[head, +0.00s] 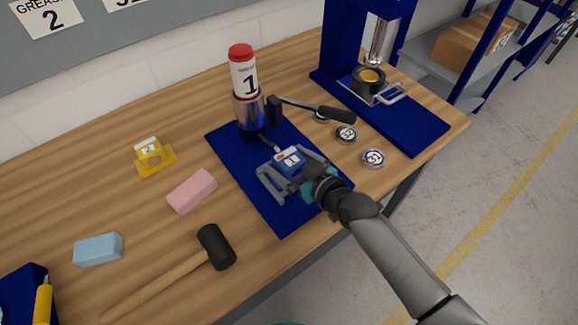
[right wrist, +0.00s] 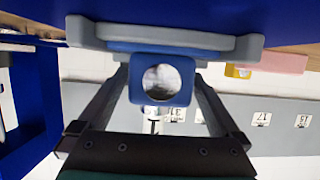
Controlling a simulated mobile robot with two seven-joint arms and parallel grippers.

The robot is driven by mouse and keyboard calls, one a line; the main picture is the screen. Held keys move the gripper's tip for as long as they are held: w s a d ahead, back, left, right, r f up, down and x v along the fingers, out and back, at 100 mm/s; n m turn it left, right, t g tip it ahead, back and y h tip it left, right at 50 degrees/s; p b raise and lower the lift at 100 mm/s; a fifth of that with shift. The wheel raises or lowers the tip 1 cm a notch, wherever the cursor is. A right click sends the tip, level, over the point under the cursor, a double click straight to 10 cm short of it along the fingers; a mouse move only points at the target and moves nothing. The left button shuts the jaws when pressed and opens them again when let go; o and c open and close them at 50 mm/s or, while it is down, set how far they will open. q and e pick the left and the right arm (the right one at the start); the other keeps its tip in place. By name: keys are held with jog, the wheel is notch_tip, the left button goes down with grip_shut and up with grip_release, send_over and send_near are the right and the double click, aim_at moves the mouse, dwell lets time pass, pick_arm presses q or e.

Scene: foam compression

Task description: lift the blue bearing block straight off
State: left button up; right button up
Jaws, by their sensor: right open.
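The blue bearing block (head: 290,158), with a white label on top, stands on the blue mat (head: 232,153). In the right wrist view the block (right wrist: 137,80) faces me with a round hole through its middle. My right gripper (head: 291,172) is open, low over the mat, with its grey fingers on either side of the block. In the wrist view the block sits between the fingers; whether either finger touches it I cannot tell. My left gripper is not in view.
A red-capped bottle labelled 1 (head: 243,75) and a black-handled tool (head: 335,114) are behind the block. A blue press (head: 420,125) stands at right. A pink block (head: 192,190), yellow holder (head: 156,160), mallet (head: 215,247) and light blue block (head: 98,249) lie left.

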grip_shut()
dwell(0.8)
jog(key=shift+r, duration=0.1)
